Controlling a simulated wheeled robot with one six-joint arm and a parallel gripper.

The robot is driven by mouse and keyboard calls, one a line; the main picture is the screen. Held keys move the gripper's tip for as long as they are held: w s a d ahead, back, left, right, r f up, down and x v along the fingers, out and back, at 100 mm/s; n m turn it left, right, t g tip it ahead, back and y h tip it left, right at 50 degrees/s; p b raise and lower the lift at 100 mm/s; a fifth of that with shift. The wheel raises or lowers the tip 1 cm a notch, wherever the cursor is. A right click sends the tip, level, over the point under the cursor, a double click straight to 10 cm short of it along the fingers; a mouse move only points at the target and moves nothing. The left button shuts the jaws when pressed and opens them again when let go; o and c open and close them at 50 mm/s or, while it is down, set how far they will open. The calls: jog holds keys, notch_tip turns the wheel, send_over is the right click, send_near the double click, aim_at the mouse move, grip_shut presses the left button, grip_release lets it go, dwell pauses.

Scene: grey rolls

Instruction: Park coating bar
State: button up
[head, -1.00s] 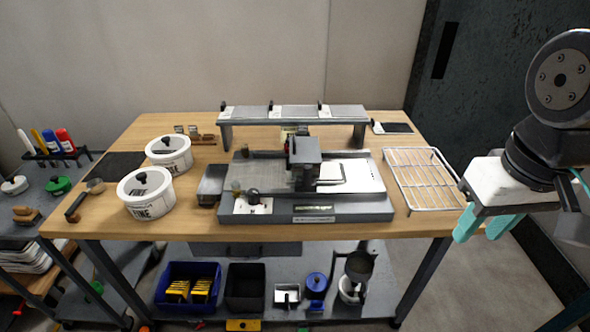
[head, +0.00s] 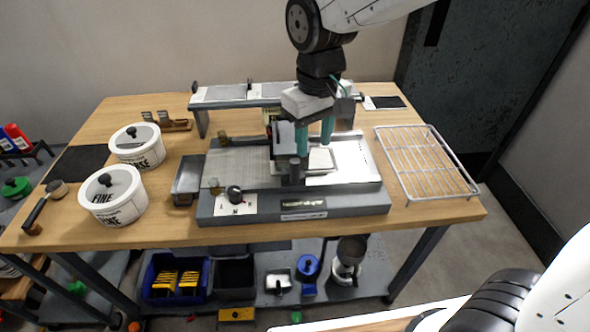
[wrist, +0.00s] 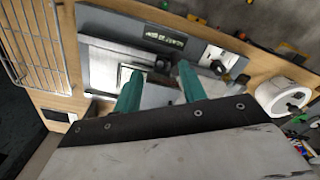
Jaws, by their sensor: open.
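The grey coating machine (head: 350,201) sits on the wooden bench, with a pale flat bed. A dark carriage (head: 284,140) stands mid-bed, with a frame beside it; I cannot clearly pick out the coating bar from these parts. My gripper (head: 315,143) points down over the bed, just right of the carriage, its two green fingers apart. In the wrist view the open fingers (wrist: 159,82) straddle dark parts of the machine (wrist: 160,96). Whether they touch anything is unclear, and the gripper body hides what lies below.
A raised shelf (head: 222,97) runs behind the machine. A wire rack (head: 425,163) lies to the right. Bare bench shows at the front right. Bins sit on the lower shelf.

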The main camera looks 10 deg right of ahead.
aim_at(296, 178)
jog(key=a+f, duration=0.1)
jog(key=w+a+f, duration=0.1)
jog(key=a, duration=0.1)
jog(key=shift+w+n, duration=0.1)
jog(key=shift+n, duration=0.3)
jog(key=shift+w+a+f, duration=0.1)
jog(key=shift+a+f, duration=0.1)
jog(key=shift+f, duration=0.15)
notch_tip(296, 178, down, 7)
jog(key=shift+f, duration=0.15)
grip_shut()
